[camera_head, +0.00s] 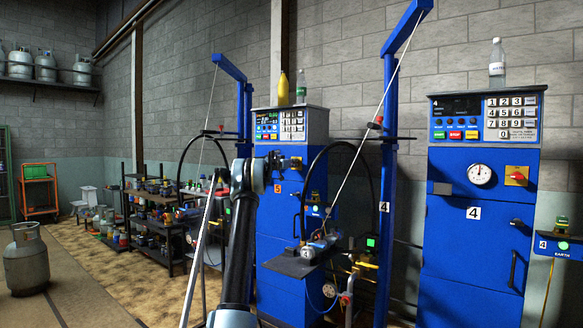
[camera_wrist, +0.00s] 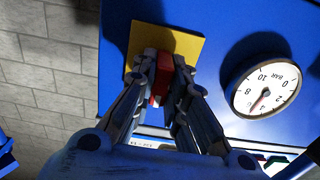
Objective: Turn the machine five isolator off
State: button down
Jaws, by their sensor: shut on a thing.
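Machine five (camera_head: 285,215) is the blue scale cabinet with a "5" label, left of machine four. Its isolator is a red handle (camera_wrist: 163,80) on a yellow square plate (camera_wrist: 185,45), seen in the wrist view. The handle runs roughly up and down in that picture. My gripper (camera_wrist: 163,72) has one finger on each side of the handle and is shut on it. In the head view my gripper (camera_head: 281,161) reaches the upper front of machine five and mostly hides the isolator.
A dial gauge (camera_wrist: 267,89) sits beside the isolator. Machine four (camera_head: 470,230) stands to the right with its own red-and-yellow isolator (camera_head: 516,176). A gas cylinder (camera_head: 311,248) lies on machine five's platform. Another cylinder (camera_head: 27,262) stands on the floor at left.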

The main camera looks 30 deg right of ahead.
jog(key=shift+w+a+n, duration=0.1)
jog(key=shift+w+n, duration=0.05)
jog(key=shift+n, duration=0.15)
jog(key=n, duration=0.4)
jog(key=shift+w+a, duration=0.1)
jog(key=shift+w, duration=0.05)
jog(key=shift+w+a+f+n, duration=0.1)
jog(key=shift+n, duration=2.15)
jog(key=shift+w+a+f+n, duration=0.1)
jog(key=shift+f+n, duration=0.05)
jog(key=shift+n, duration=2.05)
jog(key=shift+w+f+n, duration=0.1)
jog(key=shift+n, duration=2.15)
jog(key=c, duration=1.6)
grip_release()
jog(key=shift+f, duration=0.15)
jog(key=shift+s+d, duration=0.15)
